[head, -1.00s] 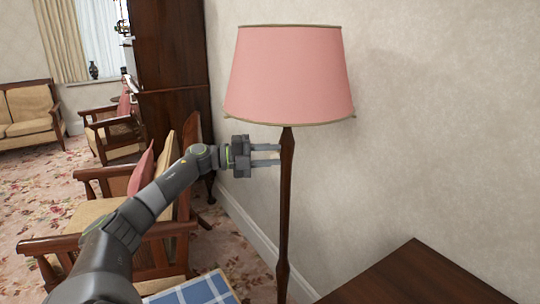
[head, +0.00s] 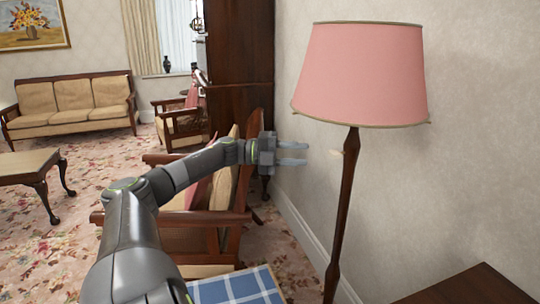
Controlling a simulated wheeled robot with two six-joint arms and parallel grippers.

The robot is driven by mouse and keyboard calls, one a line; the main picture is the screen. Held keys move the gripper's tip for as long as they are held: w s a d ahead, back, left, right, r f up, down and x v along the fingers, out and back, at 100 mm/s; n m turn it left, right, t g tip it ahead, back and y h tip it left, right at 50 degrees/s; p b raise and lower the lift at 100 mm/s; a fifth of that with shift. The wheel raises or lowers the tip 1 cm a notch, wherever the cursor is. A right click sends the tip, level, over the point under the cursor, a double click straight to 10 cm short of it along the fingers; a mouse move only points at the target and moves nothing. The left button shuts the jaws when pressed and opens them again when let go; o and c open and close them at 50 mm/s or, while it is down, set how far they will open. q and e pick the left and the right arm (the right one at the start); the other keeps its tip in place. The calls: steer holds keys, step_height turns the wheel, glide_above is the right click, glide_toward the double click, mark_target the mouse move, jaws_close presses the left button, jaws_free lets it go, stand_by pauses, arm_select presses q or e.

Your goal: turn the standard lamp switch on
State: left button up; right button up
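The standard lamp has a pink shade (head: 360,78) with a gold-brown trim and a dark wooden pole (head: 342,215). The shade shows no clear glow. A small pale piece (head: 336,152) sticks out at the left of the pole, just under the shade; I cannot tell for sure that it is the switch. My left gripper (head: 307,154) points right, towards the pole at about that piece's height in the picture. Its two fingers are apart with nothing between them, and a gap shows between their tips and the pole. My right gripper is not in view.
A wooden armchair (head: 215,222) stands behind my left arm, with a blue checked cloth (head: 240,288) in front. A dark table corner (head: 465,290) is at the lower right. The wall (head: 470,150) is behind the lamp. A sofa (head: 75,105) and low table (head: 25,168) are further left.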

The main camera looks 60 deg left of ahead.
arm_select(q)
steer(key=v, duration=0.7)
steer(key=shift+s+p, duration=0.2)
steer(key=shift+p, duration=0.15)
steer(key=shift+a, duration=0.15)
